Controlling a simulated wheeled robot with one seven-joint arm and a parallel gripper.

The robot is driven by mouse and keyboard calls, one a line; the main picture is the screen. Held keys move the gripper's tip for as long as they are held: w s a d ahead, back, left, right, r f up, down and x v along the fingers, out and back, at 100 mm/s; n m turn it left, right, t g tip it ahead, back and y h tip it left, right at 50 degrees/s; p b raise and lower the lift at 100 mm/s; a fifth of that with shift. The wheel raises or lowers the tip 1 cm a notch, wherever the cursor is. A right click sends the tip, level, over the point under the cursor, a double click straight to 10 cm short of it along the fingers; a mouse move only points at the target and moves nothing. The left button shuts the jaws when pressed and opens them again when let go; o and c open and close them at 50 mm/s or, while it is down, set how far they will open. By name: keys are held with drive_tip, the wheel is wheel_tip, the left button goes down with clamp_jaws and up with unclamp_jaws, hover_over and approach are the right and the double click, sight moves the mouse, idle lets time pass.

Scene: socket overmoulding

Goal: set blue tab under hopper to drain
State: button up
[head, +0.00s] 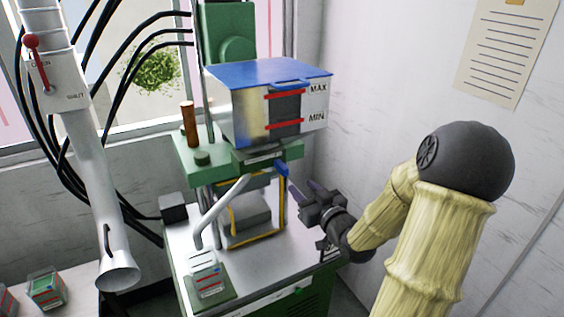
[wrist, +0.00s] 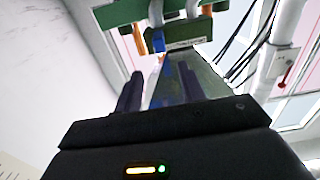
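The blue tab (head: 282,168) hangs under the right front of the hopper (head: 238,113), a metal box with a blue lid and a MAX/MIN window. The tab points down and slightly right; its setting marks are not readable. My gripper (head: 303,193) is just below and right of the tab, apart from it, with its fingers pointing up and left toward it. In the wrist view, the fingers (wrist: 160,85) stand apart with nothing held between them. A blue piece, likely the tab (wrist: 160,44), shows beyond the fingertips, near the green underside of the machine.
A grey spout (head: 218,212) and a yellow-edged frame (head: 283,205) stand left of my gripper. A small labelled container (head: 207,275) sits on the bench front. A loader pipe (head: 95,160) with a red lever (head: 32,43) is at far left. The wall is close on the right.

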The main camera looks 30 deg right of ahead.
sight(286, 172)
drive_tip(key=w+p, duration=0.1)
drive_tip(key=w, duration=0.2)
drive_tip(key=w+p, duration=0.1)
drive_tip(key=w, duration=0.3)
drive_tip(key=w+p, duration=0.1)
drive_tip(key=w, duration=0.3)
drive_tip(key=shift+w+a+p, duration=0.25)
drive_tip(key=shift+p, duration=0.15)
drive_tip(key=shift+w, duration=0.45)
drive_tip(key=shift+c, duration=0.4)
clamp_jaws()
